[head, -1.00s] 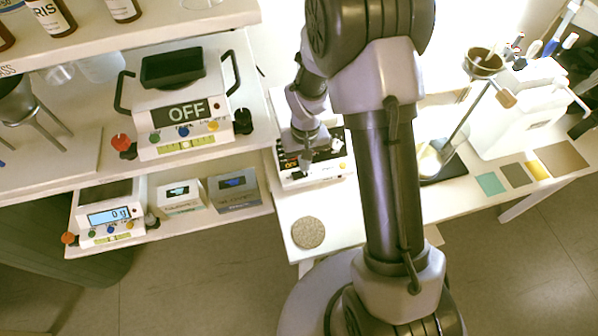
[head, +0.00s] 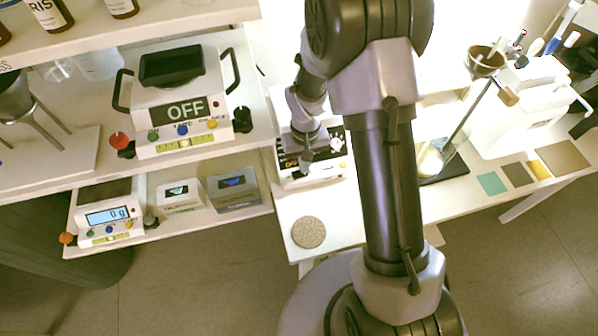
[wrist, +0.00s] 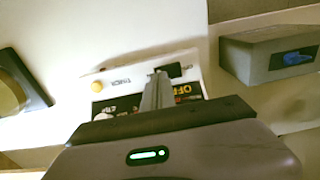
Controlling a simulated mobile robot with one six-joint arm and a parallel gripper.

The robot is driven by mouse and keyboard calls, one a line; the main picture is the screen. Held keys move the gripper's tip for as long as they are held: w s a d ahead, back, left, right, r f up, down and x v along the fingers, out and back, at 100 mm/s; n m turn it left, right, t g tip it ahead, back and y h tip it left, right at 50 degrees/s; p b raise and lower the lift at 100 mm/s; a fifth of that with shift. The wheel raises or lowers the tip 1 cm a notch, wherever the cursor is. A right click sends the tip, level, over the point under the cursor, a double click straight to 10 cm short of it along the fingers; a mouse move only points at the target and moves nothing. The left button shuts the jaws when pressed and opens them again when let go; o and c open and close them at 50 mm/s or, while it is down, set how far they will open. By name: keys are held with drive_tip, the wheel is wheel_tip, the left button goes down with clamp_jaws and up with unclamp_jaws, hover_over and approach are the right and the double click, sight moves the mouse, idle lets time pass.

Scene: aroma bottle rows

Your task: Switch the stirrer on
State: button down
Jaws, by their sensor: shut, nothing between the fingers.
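The stirrer is a low white unit (head: 318,178) on the white table, partly hidden under my arm in the head view. In the wrist view its front panel (wrist: 125,78) appears upside down, with an orange "OFF" on a dark display (wrist: 183,91), a second dark display (wrist: 122,105), a yellow button (wrist: 97,87) and a black switch (wrist: 172,70). My gripper (wrist: 157,76) is shut and empty, pointing at the panel. Its tips appear just beside the black switch; I cannot tell whether they touch it. In the head view my gripper (head: 305,165) is over the unit's front left.
A balance (head: 185,140) reading "OFF" stands on the shelf at left, and another (head: 108,225) reading 0 g below it. Two small boxes (head: 181,195) (head: 234,190) sit on the lower shelf. A round cork mat (head: 308,232) lies in front of the stirrer.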

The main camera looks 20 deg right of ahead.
drive_tip(key=shift+f+b, duration=0.4)
drive_tip(key=shift+f, duration=0.1)
drive_tip(key=shift+r+p, duration=2.65)
drive_tip(key=shift+r, duration=0.85)
wheel_tip(320, 180, up, 10)
drive_tip(key=m+t, duration=0.1)
hover_over(304, 175)
drive_tip(key=s+a+r+m+t, duration=0.1)
drive_tip(key=s+r+t, duration=0.1)
drive_tip(key=s+r, duration=0.6)
drive_tip(key=s+a+r+m+t+y, duration=0.2)
drive_tip(key=s+r, duration=0.7)
drive_tip(key=s, duration=0.1)
drive_tip(key=shift+a+t+b, duration=0.25)
drive_tip(key=shift+t+b, duration=0.15)
drive_tip(key=shift+b, duration=0.05)
